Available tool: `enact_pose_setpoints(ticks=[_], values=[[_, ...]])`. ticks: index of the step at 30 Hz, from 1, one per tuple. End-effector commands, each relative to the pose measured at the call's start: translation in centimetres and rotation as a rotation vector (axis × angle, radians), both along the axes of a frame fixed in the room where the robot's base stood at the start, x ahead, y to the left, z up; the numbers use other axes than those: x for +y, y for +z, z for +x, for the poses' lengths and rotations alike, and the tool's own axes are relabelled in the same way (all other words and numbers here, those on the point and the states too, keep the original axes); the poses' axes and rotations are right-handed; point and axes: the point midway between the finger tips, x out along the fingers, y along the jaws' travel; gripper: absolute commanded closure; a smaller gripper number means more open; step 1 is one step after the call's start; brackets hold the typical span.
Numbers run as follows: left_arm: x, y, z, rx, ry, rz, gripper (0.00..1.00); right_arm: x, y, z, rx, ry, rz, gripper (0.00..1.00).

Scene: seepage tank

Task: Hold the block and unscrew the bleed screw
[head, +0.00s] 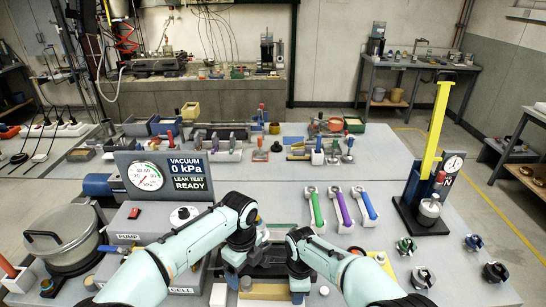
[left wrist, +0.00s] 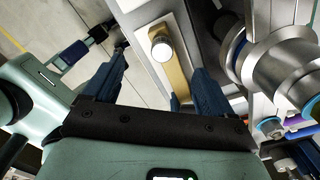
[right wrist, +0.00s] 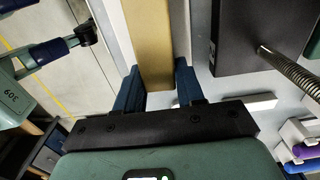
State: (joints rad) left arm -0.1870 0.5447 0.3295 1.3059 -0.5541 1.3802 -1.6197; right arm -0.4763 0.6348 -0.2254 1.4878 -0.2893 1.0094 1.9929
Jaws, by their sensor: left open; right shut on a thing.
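The tan block (head: 267,291) lies low at the front middle of the bench in the head view, partly hidden by my arms. My right gripper (head: 298,288) is shut on it. In the right wrist view the block (right wrist: 150,45) runs up from between the two blue fingers (right wrist: 160,85). In the left wrist view a round silver screw head (left wrist: 161,47) stands on the tan block (left wrist: 181,82). My left gripper (head: 236,282) is open. Its fingers (left wrist: 158,82) stand apart to either side of the screw head's line, and contact is not visible.
A gauge panel (head: 163,176) reads 0 kPa and "leak test ready". A metal pot (head: 62,242) stands at left. Green, purple and blue-handled clamps (head: 340,208) lie right of my arms. A yellow-lever stand (head: 430,150) and several dark knobs (head: 424,278) are further right.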

Motion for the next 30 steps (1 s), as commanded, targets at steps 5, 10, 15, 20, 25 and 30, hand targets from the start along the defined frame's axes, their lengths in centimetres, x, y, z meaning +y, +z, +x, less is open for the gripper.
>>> enact_pose_setpoints(ticks=[5, 10, 15, 20, 25, 30], values=[[-0.4, 1.5, -0.1, -0.002, -0.007, -0.009, 0.15, 0.1, -0.1, 0.0, 0.001, 0.002, 0.0, 0.95], [-0.3, 1.6, -0.1, -0.002, -0.004, -0.006, 0.15, 0.0, -0.1, 0.0, 0.002, 0.001, 0.0, 0.95], [-0.1, 1.6, 0.0, -0.002, -0.002, -0.004, 0.15, 0.0, 0.0, 0.0, 0.002, 0.001, -0.001, 0.33], [0.0, 1.5, 0.0, -0.002, 0.001, -0.003, 0.15, -0.1, 0.0, 0.0, 0.001, 0.001, -0.001, 0.32], [0.0, 1.5, 0.0, -0.002, 0.002, -0.001, 0.15, -0.1, 0.2, 0.0, 0.001, 0.0, -0.001, 0.32], [0.0, 1.5, 0.0, -0.001, 0.002, -0.001, 0.15, -0.1, 1.9, 0.0, -0.002, 0.0, 0.0, 0.32]])
